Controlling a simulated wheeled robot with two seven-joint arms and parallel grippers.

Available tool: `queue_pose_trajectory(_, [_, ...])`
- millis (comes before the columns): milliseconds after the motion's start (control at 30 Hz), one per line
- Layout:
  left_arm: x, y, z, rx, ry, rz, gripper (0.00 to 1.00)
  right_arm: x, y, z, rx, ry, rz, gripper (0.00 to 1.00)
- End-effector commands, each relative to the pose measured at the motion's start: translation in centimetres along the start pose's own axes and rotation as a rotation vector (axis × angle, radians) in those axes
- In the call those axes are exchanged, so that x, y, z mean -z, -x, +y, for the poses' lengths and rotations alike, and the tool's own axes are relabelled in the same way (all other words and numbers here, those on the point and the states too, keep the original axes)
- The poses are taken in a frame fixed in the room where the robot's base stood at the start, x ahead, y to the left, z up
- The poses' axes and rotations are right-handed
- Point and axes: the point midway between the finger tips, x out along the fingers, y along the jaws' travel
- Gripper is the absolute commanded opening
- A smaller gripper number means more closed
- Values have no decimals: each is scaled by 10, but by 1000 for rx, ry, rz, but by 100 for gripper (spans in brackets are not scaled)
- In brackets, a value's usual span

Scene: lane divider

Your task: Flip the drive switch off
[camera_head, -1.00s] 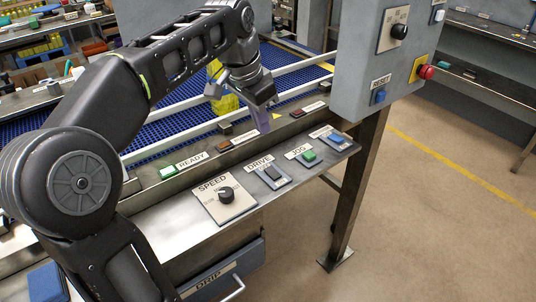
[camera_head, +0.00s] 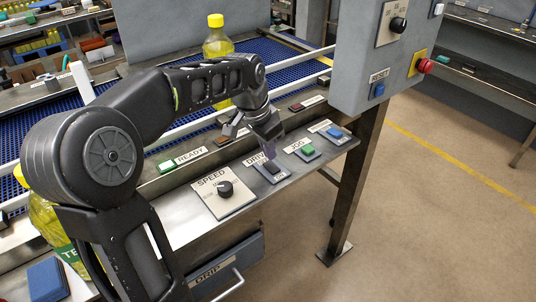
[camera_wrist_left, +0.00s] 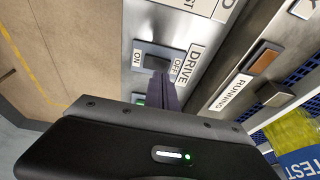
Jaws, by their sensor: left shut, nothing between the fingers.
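My left gripper (camera_head: 269,151) is shut and empty, fingers pointing down just behind the switch. In the left wrist view its purple-grey fingertips (camera_wrist_left: 162,82) are right by the switch's edge; I cannot tell whether they touch. Which way the rocker is tilted is unclear. My right gripper is not in view.
The speed knob (camera_head: 226,188) is left of the switch; the green jog button (camera_head: 308,150) and a blue button (camera_head: 335,132) are right. A grey box with a red emergency button (camera_head: 425,66) overhangs at right. A yellow bottle (camera_head: 218,45) stands on the blue conveyor.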

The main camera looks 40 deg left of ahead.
Motion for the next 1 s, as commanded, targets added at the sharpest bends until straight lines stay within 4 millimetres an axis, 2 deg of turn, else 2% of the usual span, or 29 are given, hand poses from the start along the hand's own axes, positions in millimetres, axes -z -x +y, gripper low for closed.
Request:
queue_pose_trajectory(100, [-4, -13, -1, 0, 0, -1, 0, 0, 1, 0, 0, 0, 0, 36])
queue_pose_trajectory(233, [-6, -19, -2, 0, 0, 0, 0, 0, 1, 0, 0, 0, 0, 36])
queue_pose_trajectory(533, [-6, -20, -2, 0, 0, 1, 0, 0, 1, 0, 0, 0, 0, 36])
queue_pose_trajectory(633, [-8, -28, -4, 0, 0, 0, 0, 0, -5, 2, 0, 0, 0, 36])
queue_pose_trajectory(1000, [-8, -25, -1, -2, -2, -2, 0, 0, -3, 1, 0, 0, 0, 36])
